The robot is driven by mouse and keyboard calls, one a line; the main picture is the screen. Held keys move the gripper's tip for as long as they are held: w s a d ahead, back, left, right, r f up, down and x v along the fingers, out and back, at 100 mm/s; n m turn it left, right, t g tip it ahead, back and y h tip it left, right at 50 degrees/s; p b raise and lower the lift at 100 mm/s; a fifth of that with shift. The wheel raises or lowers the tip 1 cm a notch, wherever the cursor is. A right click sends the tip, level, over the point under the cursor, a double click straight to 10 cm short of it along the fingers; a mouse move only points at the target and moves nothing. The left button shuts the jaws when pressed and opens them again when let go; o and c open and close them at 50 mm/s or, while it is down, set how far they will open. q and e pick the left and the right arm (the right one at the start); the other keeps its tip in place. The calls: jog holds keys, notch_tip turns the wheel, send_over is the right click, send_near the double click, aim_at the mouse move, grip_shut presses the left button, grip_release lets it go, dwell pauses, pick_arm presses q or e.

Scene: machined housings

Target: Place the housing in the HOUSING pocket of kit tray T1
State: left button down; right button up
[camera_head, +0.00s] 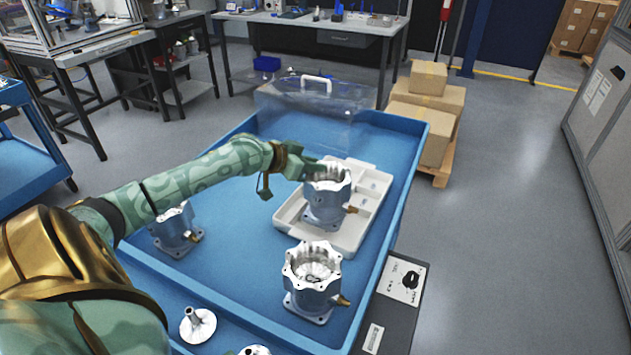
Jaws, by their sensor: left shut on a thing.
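My left gripper (312,172) reaches in from the left and is shut on a silver machined housing (326,200) with a scalloped top rim and a brass fitting on its right side. The housing is upright over the white kit tray (373,187), which has several pockets. Its square base appears at or just above the tray's near middle part; I cannot tell whether it touches the pocket floor. The housing hides the pocket below it, and no pocket labels are legible. My right gripper is not in view.
Similar housings stand on the blue-topped cart (240,262), one in front (311,285) and one at left (175,232). A flanged metal part (197,325) lies near the front edge. A clear cover with a white handle (316,82) stands behind the tray. Cardboard boxes (428,105) are beyond.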

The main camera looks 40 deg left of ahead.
aim_at(313, 174)
pick_arm(q)
notch_tip(313, 174, down, 4)
jog(key=shift+r+b, duration=0.25)
jog(key=shift+b, duration=0.45)
jog(key=shift+r, duration=0.1)
jog(key=c, duration=1.3)
grip_release()
jog(key=shift+f, duration=0.2)
jog(key=shift+c, duration=0.2)
jog(key=shift+r, duration=0.1)
jog(key=p+v, duration=0.5)
jog(key=v, duration=0.7)
jog(key=shift+p, duration=0.4)
